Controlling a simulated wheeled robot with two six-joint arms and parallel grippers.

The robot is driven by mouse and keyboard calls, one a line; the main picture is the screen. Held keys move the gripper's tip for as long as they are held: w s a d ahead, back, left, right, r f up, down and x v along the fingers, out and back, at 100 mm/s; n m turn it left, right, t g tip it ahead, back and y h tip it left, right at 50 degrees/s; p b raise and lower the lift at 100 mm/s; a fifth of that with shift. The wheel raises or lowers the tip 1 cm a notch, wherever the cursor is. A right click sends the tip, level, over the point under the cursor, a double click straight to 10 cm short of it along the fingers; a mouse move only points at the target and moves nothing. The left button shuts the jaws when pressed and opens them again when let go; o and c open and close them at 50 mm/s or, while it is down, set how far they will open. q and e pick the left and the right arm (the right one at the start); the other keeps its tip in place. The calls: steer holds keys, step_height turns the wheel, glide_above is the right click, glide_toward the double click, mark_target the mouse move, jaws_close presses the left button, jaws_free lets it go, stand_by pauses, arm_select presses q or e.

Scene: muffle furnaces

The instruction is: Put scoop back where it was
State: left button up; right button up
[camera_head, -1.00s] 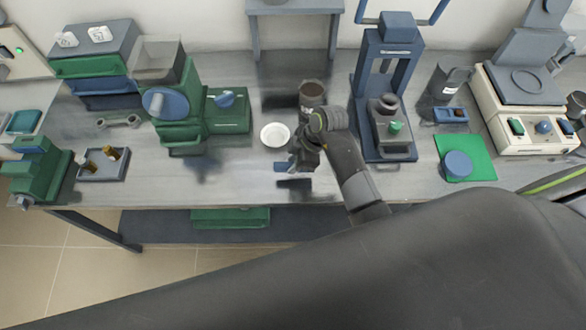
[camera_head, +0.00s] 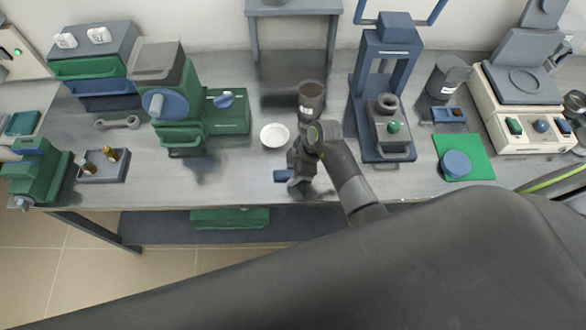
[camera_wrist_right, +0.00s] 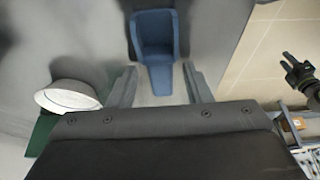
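The blue scoop (camera_head: 283,175) is near the front edge of the bench, just left of my right gripper (camera_head: 297,180). In the right wrist view the scoop (camera_wrist_right: 155,45) has its open bowl away from me and its narrow handle toward the gap between my right fingers (camera_wrist_right: 160,85). Those fingers are spread, with space on both sides of the handle. Whether the scoop rests fully on the bench is hard to tell. My left gripper is outside the head view; a dark gripper, likely mine, (camera_wrist_right: 298,75) shows over the floor in the right wrist view.
A white dish (camera_head: 275,135) and a dark brown-filled cup (camera_head: 311,101) stand behind the gripper. A blue press (camera_head: 386,95) is to the right, a green machine (camera_head: 185,120) to the left. Bare bench (camera_head: 235,180) lies left of the scoop.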

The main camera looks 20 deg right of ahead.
steer(key=shift+r, duration=0.25)
steer(key=v, duration=1.2)
steer(key=shift+b, duration=0.35)
steer(key=shift+a+f, duration=0.1)
